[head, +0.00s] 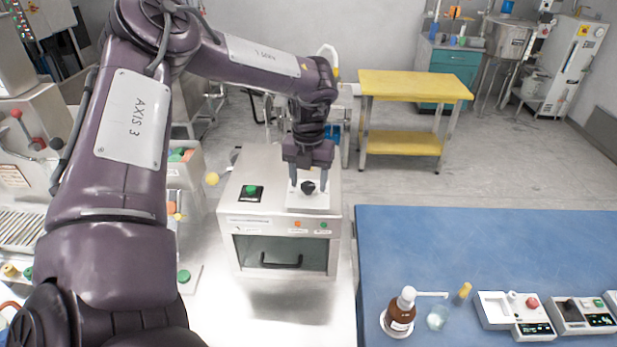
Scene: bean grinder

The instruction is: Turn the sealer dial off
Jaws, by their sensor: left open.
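A steel box machine (282,183) with a dark window and a black handle stands on the pale surface in the middle of the head view. On its top right is a white plate with a black dial (308,187). My left gripper (309,184) points down over this dial, its two fingers open with one on each side of it. Whether the fingers touch the dial I cannot tell. The dial's pointer is too small to read. My right gripper is not in view.
A green button (251,190) on a black base sits left of the dial. A blue table (480,245) at right holds a brown pump bottle (400,313), a glass beaker (438,317) and small devices. A yellow cart (413,86) stands behind. A yellow knob (212,179) juts out left of the machine.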

